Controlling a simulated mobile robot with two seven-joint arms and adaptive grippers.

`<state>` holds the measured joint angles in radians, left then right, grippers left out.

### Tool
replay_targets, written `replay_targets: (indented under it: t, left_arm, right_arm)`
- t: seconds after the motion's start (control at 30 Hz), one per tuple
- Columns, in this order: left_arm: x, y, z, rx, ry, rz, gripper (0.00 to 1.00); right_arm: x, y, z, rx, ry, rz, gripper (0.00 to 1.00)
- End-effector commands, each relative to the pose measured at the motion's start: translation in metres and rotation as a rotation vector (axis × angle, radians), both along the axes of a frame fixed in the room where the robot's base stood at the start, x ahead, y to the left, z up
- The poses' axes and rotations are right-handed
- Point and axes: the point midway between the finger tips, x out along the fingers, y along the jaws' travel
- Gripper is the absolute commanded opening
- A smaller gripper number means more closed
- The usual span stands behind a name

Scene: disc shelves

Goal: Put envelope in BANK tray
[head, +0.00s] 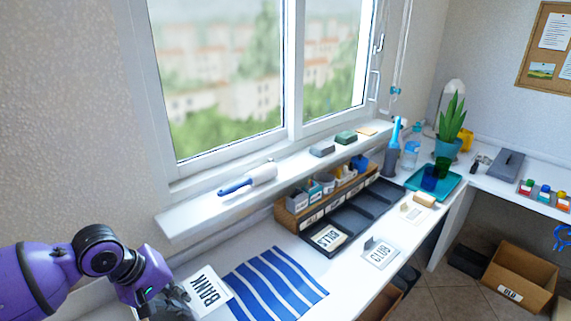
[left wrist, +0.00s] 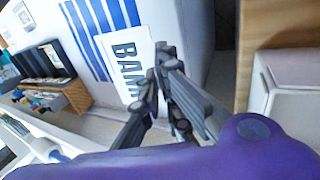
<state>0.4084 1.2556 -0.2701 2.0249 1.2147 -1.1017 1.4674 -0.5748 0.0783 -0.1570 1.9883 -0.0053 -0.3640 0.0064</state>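The envelope (head: 208,296) is white with BANK printed on it. It is beside the left edge of the blue-striped mat; whether it is lifted or touches the table I cannot tell. My left gripper (head: 178,302) covers its near-left part. In the left wrist view the fingers (left wrist: 164,75) come together at the side of the envelope (left wrist: 124,55) and look shut on it. The black tray (head: 322,256) has several compartments in a row; a BILLS envelope (head: 329,237) lies in the nearest one. The compartment labels are too small to read. My right gripper is out of view.
The striped mat (head: 262,282) lies between envelope and tray. A CLUB envelope (head: 380,253) lies in front of the tray. A wooden organizer (head: 284,215) stands behind it, below the window sill (head: 190,213). A teal tray with cups (head: 447,191) is farther back.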

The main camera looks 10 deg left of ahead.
Motion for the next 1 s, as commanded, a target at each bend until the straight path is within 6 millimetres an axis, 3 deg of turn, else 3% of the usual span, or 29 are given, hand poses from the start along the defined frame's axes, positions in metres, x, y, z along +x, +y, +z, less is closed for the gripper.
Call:
replay_targets:
  t: [0.23,0.33,0.57,0.7,0.9,1.0]
  left_arm:
    - [-0.033,0.005,-0.01,-0.003,0.004,-0.145,0.0]
    - [-0.044,-0.003,0.002,-0.004,-0.004,-0.252,0.0]
    - [-0.053,-0.045,0.067,-0.001,-0.02,-0.55,0.0]
    - [-0.053,-0.072,0.114,0.001,-0.022,-0.71,0.0]
    - [-0.046,-0.104,0.169,0.002,-0.016,-0.82,0.0]
    - [-0.04,-0.114,0.185,0.002,-0.011,-0.832,0.0]
  right_arm:
    - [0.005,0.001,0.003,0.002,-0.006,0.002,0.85]
    - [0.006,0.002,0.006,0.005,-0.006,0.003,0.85]
    - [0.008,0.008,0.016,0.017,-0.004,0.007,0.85]
    - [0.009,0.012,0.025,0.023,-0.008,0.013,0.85]
    - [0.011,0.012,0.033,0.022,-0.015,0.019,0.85]
    - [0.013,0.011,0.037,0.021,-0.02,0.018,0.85]
